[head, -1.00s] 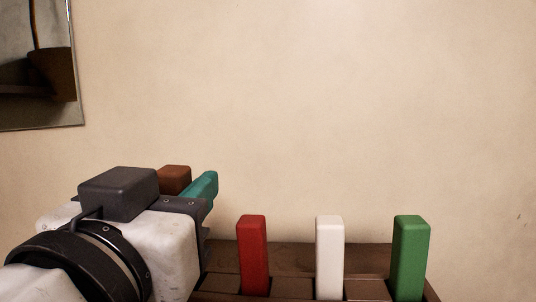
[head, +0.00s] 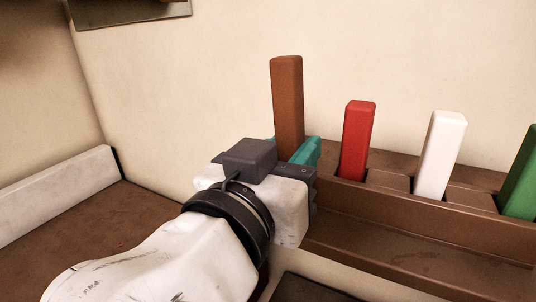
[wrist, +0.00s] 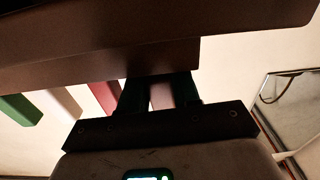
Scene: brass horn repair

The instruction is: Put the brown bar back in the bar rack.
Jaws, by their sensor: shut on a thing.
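The brown bar (head: 287,100) stands upright at the left end of the bar rack (head: 420,222) in the head view, its top above the red bar's. My gripper (head: 303,152) is shut on it low down, with a teal finger beside it. The bar's lower end is hidden behind my gripper, so I cannot tell whether it sits in a slot. In the wrist view, the brown bar (wrist: 161,96) shows between the dark fingers of my gripper (wrist: 158,92), close against the dark rack (wrist: 90,62).
The red bar (head: 357,140), white bar (head: 440,155) and green bar (head: 522,175) stand in the rack to the right. A wall is close behind. A brown surface (head: 100,225) with a pale ledge (head: 55,190) lies at left. A framed panel (head: 130,10) hangs above.

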